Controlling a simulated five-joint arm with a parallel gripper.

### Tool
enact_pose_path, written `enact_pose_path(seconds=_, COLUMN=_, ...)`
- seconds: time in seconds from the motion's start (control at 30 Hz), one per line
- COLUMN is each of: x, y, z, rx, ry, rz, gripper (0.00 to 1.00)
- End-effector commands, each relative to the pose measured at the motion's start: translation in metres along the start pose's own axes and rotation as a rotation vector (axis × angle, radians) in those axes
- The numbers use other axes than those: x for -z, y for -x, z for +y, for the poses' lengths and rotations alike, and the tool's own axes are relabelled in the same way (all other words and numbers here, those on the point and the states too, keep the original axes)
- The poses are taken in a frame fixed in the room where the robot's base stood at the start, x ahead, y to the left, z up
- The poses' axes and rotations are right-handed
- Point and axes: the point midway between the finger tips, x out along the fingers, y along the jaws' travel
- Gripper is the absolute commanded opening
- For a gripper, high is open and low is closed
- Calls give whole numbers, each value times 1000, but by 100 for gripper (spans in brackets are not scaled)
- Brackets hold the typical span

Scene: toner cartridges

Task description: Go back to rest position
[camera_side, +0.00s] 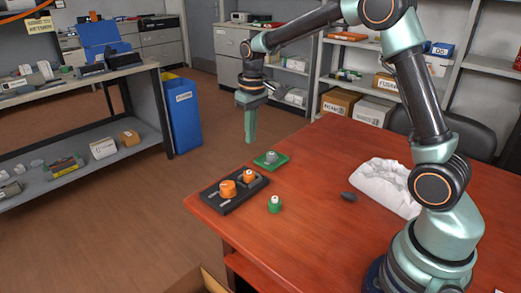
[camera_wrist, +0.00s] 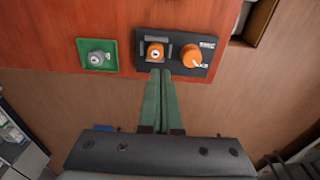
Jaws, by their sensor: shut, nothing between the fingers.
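My gripper (camera_side: 251,139) hangs in the air with its green fingers pointing down, above and behind the table's far left corner. In the wrist view its fingers (camera_wrist: 160,73) lie together with nothing between them. A black tray (camera_side: 220,202) on the table holds a large orange cartridge (camera_side: 228,189) and a smaller orange one with a pale top (camera_side: 249,176). In the wrist view the fingertips overlap the edge of the black tray (camera_wrist: 214,70). A green tray (camera_side: 283,157) holds a grey cartridge (camera_side: 271,154). A green cartridge (camera_side: 274,205) stands upright on the bare table.
The red table (camera_side: 320,230) also carries a small dark object (camera_side: 348,196) and a crumpled white bag (camera_side: 388,184). A blue bin (camera_side: 182,112) and a grey shelf stand left, beyond open floor. Storage shelves with boxes (camera_side: 374,110) line the back.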

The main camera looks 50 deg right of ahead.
Motion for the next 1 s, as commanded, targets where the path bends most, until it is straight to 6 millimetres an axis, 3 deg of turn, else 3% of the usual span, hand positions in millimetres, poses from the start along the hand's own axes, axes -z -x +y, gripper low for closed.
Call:
enact_pose_path(seconds=0.1, x=-20, y=35, z=-9, rx=-4, ry=1, rz=63, gripper=0)
enact_pose_path(seconds=0.4, x=-82, y=87, z=-28, rx=-7, ry=1, rz=204, gripper=0)
enact_pose_path(seconds=0.6, x=-127, y=102, z=-37, rx=-4, ry=0, rz=297, gripper=0)
enact_pose_path(seconds=0.8, x=-164, y=101, z=-44, rx=2, ry=0, rz=378, gripper=0)
enact_pose_path(seconds=1.0, x=-180, y=97, z=-47, rx=6, ry=-2, rz=419, gripper=0)
